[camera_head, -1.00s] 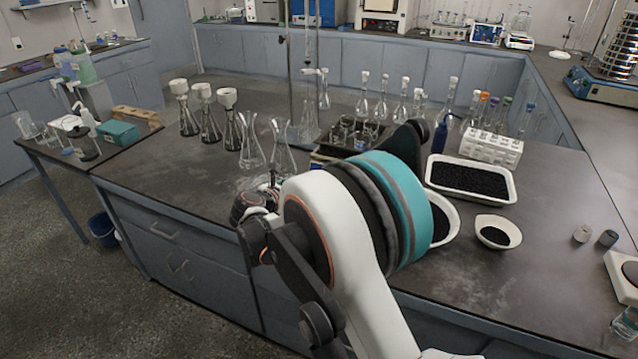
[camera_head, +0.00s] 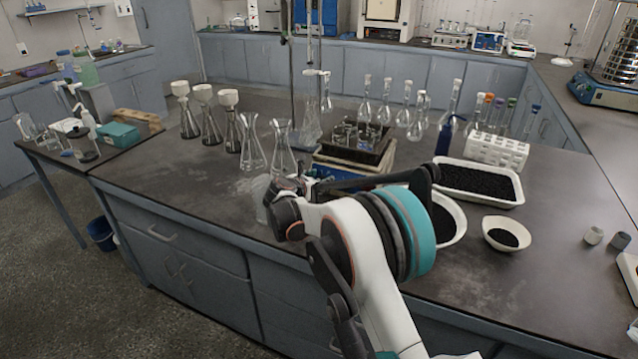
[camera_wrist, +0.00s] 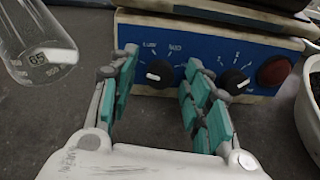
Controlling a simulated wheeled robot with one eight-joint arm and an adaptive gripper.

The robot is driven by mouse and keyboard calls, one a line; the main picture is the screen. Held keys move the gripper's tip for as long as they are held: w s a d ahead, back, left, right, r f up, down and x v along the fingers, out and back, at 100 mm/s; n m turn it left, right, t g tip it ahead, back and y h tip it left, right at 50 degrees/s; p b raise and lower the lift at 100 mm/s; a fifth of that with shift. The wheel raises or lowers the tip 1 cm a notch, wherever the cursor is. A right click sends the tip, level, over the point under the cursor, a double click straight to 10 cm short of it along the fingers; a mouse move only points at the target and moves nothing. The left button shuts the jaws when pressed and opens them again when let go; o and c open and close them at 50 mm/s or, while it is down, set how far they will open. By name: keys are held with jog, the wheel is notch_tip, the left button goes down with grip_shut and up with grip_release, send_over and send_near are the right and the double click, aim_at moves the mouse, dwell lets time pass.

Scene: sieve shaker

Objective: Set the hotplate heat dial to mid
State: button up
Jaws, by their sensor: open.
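In the wrist view a boxy device with a blue front panel (camera_wrist: 205,55) stands ahead. It has a left black dial (camera_wrist: 160,73), a right black dial (camera_wrist: 235,81) with a scale around it, and a red round button (camera_wrist: 273,70). Both dials have white pointer marks. In the head view the device (camera_head: 378,165) carries a dark tray of glassware.
A glass flask (camera_wrist: 38,50) stands close to my left finger. A white bowl (camera_wrist: 311,100) is at the right. Two empty conical flasks (camera_head: 252,150) stand left of the device in the head view. A white tray of black granules (camera_head: 480,183) lies to its right.

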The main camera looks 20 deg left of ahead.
grip_shut()
jog(key=shift+m, duration=0.3)
jog(key=m+p, duration=0.1)
jog(key=m, duration=0.2)
jog(key=shift+m, duration=0.4)
jog(key=m+p, duration=0.1)
jog(key=m, duration=0.4)
jog(key=shift+d, duration=0.1)
jog(key=m, duration=0.5)
jog(key=shift+m+y, duration=0.3)
jog(key=shift+s+f+m+p, duration=0.1)
jog(key=shift+m+p, duration=0.2)
jog(key=shift+m, duration=1.9)
